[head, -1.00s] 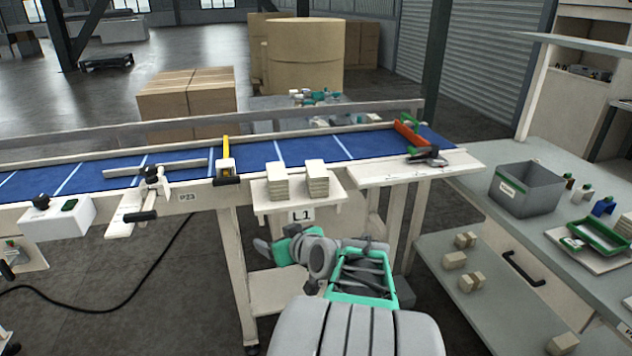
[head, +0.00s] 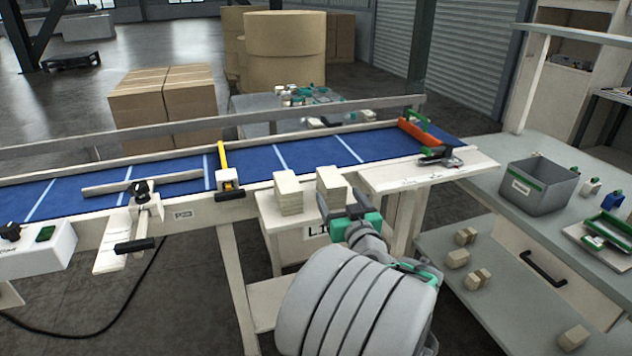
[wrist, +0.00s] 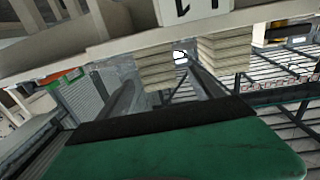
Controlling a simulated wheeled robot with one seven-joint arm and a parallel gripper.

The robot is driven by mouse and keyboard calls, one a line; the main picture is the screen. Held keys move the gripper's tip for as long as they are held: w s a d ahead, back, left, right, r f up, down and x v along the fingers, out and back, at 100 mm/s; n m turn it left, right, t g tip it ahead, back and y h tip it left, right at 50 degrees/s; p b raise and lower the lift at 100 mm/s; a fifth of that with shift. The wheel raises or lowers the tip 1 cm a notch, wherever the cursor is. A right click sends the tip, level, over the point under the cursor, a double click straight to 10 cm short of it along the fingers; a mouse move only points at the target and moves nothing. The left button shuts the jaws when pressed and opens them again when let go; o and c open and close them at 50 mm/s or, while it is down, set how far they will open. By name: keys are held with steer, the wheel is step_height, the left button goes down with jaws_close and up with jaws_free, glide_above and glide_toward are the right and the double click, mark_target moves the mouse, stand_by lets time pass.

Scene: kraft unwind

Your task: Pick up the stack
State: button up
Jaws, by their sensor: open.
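Two stacks of flat beige pieces stand side by side on the small white shelf (head: 268,212) marked L1, at the conveyor's front edge. The left stack (head: 288,192) is clear of my gripper. The right stack (head: 332,184) has my gripper (head: 354,208) close in front of its lower right part, hiding some of it. In the wrist view, which looks upside down, my open fingers (wrist: 160,88) point at the right stack (wrist: 155,66). One finger lies toward the gap beside the left stack (wrist: 226,50). I cannot tell whether the fingers touch either stack.
The blue conveyor (head: 250,165) runs behind the shelf, with a yellow-and-black upright (head: 225,170) on its near edge. A black-handled tool (head: 438,158) lies on the white ledge to the right. The side bench holds a grey bin (head: 540,187); small beige blocks (head: 458,258) lie below.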

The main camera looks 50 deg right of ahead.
mark_target(331, 181)
steer(key=p+x, duration=0.3)
steer(key=x, duration=0.5)
steer(key=shift+s, duration=0.1)
steer(key=shift+c, duration=0.6)
steer(key=c, duration=1.3)
steer(key=shift+c, duration=0.7)
steer(key=shift+r, duration=0.1)
